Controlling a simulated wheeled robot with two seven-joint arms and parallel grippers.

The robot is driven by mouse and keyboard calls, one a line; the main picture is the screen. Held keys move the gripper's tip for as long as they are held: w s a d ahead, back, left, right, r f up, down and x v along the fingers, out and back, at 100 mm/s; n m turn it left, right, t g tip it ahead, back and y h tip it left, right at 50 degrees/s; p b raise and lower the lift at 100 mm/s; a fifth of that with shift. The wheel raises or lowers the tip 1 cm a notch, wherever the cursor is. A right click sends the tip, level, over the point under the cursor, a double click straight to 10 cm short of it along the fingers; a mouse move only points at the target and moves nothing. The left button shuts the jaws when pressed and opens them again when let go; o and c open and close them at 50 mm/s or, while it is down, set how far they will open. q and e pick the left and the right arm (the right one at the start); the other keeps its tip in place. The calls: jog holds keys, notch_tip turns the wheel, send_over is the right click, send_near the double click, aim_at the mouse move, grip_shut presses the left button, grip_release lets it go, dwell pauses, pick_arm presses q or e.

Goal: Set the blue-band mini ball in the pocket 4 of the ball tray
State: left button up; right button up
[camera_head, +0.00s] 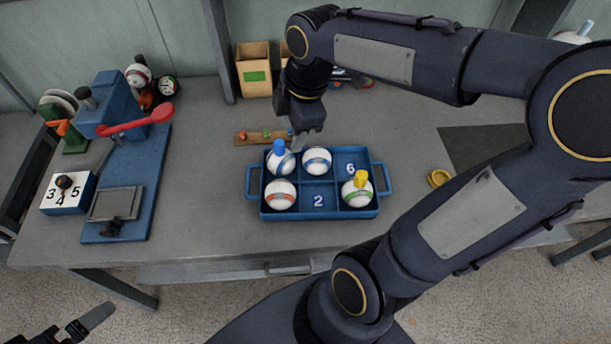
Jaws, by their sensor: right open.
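The blue ball tray (384,208) stands on the table; its numbers 2 and 6 show on empty pockets. A white ball with a blue knob (281,163) sits in the back-left pocket, whose number is hidden. A white ball with a bluish band (317,161) sits in the back-middle pocket. Which of these two is the blue-band mini ball I cannot tell for certain. My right gripper (307,138) is open, pointing down at the tray's back edge, near both balls and holding nothing visible. My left gripper (84,326) is at the lower left, away from the tray; its jaw state is unclear.
An orange-band ball (280,195) sits front left in the tray, a green-band ball with a yellow knob (357,193) front right. A blue press (125,180) with a red lever stands left. A wooden box (254,68) stands behind. A yellow ring (439,178) lies right.

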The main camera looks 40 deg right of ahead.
jog(key=s+a+f+m+t+y, duration=0.2)
jog(key=s+a+m, duration=0.3)
jog(key=s+m, duration=0.6)
jog(key=m+t, duration=0.1)
jog(key=m, duration=0.4)
jog(key=shift+s+f+t+y, duration=0.15)
jog(key=shift+s+t+y, duration=0.15)
jog(key=shift+s, duration=0.1)
